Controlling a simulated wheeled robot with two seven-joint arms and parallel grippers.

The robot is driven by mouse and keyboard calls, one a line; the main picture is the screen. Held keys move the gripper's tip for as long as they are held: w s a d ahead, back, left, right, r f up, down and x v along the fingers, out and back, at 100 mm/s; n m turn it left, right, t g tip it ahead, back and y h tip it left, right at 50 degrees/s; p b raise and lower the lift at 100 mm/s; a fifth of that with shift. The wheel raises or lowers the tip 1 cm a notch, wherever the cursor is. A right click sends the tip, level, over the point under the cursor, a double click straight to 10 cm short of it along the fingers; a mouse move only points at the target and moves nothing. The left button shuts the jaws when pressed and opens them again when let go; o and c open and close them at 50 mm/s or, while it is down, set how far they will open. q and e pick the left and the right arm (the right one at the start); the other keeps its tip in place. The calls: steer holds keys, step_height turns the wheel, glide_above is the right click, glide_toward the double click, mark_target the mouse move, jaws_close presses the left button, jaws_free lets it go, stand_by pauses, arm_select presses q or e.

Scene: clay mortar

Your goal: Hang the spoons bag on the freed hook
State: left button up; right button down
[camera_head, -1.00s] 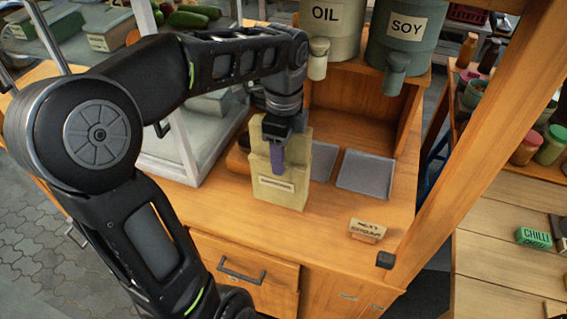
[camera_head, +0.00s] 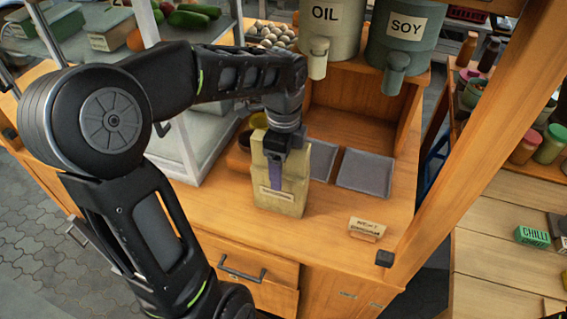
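A tan bag (camera_head: 281,200) with a small pale label shows in the head view, upright over the wooden counter. I take it as the spoons bag, but its label is too small to read. My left gripper (camera_head: 275,172) comes down from above at the bag's upper part, with a purple finger against its face. The gripper appears shut on the bag, though the far finger is hidden. Whether the bag's base touches the counter is unclear. I cannot make out a free hook.
Two grey trays (camera_head: 365,173) lie behind and right of the bag. A small wooden sign (camera_head: 367,229) stands at the counter's front. OIL (camera_head: 329,28) and SOY (camera_head: 404,34) dispensers stand above. A wooden post (camera_head: 478,135) slants up on the right.

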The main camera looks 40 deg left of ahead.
arm_select(q)
step_height(320, 180, up, 8)
steer(key=shift+f+b, duration=0.1)
steer(key=shift+b, duration=0.5)
steer(key=shift+d, duration=0.15)
stand_by(0.7)
